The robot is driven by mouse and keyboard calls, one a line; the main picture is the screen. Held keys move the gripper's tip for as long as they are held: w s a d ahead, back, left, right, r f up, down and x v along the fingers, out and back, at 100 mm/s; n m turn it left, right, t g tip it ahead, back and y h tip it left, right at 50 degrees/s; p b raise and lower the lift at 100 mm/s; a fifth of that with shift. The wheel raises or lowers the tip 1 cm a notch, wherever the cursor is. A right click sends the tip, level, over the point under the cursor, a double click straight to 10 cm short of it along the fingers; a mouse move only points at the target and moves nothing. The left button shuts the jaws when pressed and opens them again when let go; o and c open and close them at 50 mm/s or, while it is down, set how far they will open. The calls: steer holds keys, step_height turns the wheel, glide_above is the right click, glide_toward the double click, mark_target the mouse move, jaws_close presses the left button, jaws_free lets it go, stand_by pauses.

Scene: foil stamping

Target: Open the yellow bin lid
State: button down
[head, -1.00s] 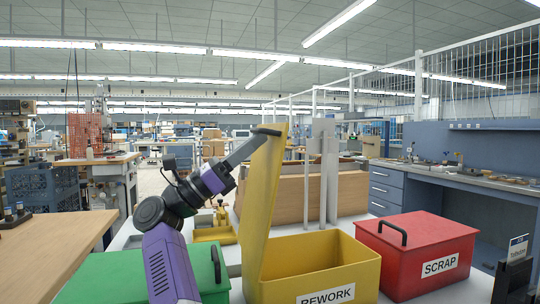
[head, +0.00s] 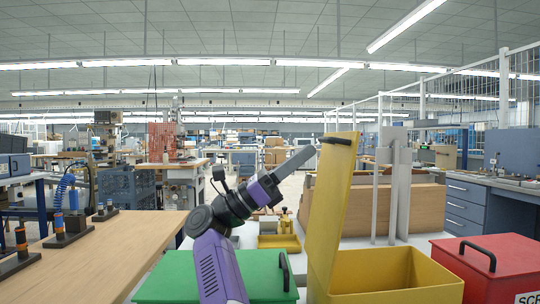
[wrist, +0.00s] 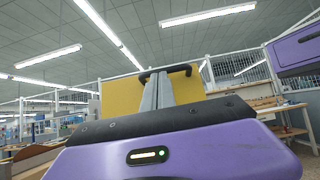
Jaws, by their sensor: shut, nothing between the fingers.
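The yellow bin (head: 395,277) stands open at the lower right of the head view, its inside partly visible. Its yellow lid (head: 333,210) is raised nearly upright, leaning slightly. A black handle (head: 336,141) sits at the lid's top edge. My gripper (head: 312,151) is shut and empty, its fingertips close to the handle on the lid's left side. In the wrist view, the shut fingers (wrist: 159,90) reach up to the handle (wrist: 168,72) in front of the lid (wrist: 122,97). I cannot tell whether they touch it.
A red bin (head: 490,262) with a shut lid stands to the right, and a green bin (head: 215,275) with a shut lid to the left. Grey uprights (head: 397,190) and a wooden box (head: 425,210) stand behind the yellow bin. A wooden bench (head: 110,255) is at left.

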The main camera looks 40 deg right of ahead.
steer(key=w+a, duration=0.4)
steer(key=a, duration=0.3)
steer(key=shift+w+a, duration=0.3)
steer(key=shift+w, duration=0.05)
